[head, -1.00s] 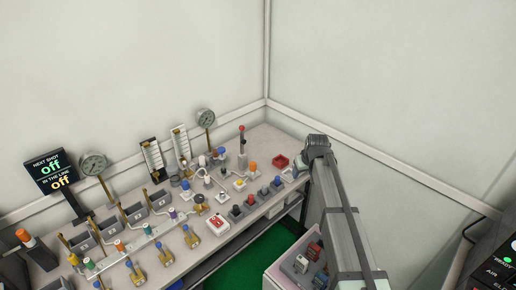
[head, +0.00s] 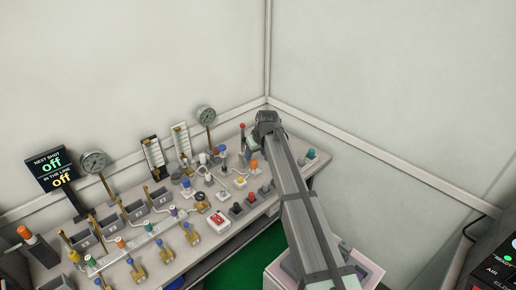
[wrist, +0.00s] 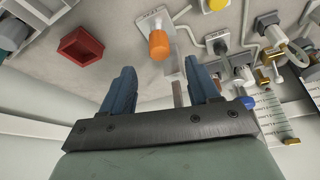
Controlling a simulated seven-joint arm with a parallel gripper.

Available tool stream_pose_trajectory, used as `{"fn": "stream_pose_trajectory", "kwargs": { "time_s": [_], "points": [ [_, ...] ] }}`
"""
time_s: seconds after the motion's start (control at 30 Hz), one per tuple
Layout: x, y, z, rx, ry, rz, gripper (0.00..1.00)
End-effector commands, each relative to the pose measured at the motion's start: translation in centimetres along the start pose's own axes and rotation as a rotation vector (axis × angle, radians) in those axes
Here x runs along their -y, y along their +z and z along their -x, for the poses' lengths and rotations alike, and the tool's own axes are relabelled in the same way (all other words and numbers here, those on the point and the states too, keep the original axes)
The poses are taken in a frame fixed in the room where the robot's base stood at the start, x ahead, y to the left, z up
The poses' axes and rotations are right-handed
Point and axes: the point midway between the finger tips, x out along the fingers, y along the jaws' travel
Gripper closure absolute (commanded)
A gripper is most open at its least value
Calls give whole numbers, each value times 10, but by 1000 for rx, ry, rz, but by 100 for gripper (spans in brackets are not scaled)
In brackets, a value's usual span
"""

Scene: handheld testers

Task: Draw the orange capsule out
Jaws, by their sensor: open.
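An orange capsule (wrist: 158,45) stands in a pale square holder (wrist: 153,22) on the bench. In the head view an orange top (head: 253,165) shows just below my gripper and looks like the same capsule. My gripper (wrist: 160,78) is open and empty, with two blue fingers. In the wrist view the capsule lies beyond the fingertips, between their lines, and apart from them. In the head view the fingers are too small to make out. Other orange tops stand at the bench's left end (head: 24,232) and on the valve row (head: 121,243).
A red open tray (wrist: 82,47) lies left of the capsule in the wrist view. Pipes, a yellow-topped fitting (wrist: 216,4) and a blue-tipped flowmeter (wrist: 248,102) stand to the right. A display (head: 52,172) reads off twice. Walls close in the bench's back.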

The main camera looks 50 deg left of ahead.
Motion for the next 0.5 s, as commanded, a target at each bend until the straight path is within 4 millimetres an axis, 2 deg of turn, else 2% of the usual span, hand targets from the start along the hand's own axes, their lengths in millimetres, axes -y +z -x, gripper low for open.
{"fn": "stream_pose_trajectory", "kwargs": {
  "time_s": [0.3,0.5],
  "points": [
    [0,-1,-51,1,0,0,39],
    [0,-1,-73,0,0,0,39]
  ]
}}
